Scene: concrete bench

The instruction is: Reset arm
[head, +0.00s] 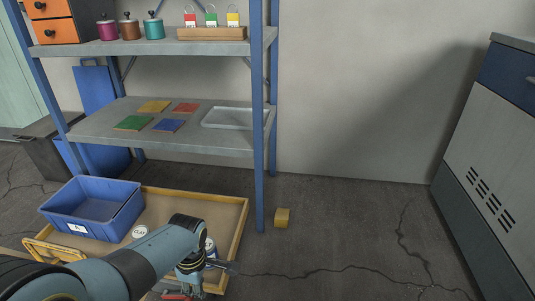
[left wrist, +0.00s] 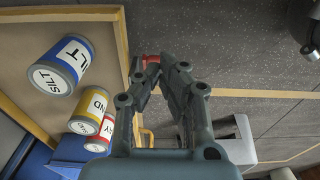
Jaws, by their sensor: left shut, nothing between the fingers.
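My left arm reaches in from the lower left in the head view. Its gripper (head: 228,267) is low over the right front part of the wooden tray (head: 236,212). In the left wrist view the gripper (left wrist: 152,66) has its fingertips together, with nothing held between them. My right gripper is not in view.
A blue bin (head: 92,208) and a white-lidded can (head: 140,231) are in the tray. A blue-posted shelf (head: 258,120) stands behind. A yellow block (head: 282,217) lies on the floor right of the tray. The cracked floor further right is clear up to a cabinet (head: 490,160).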

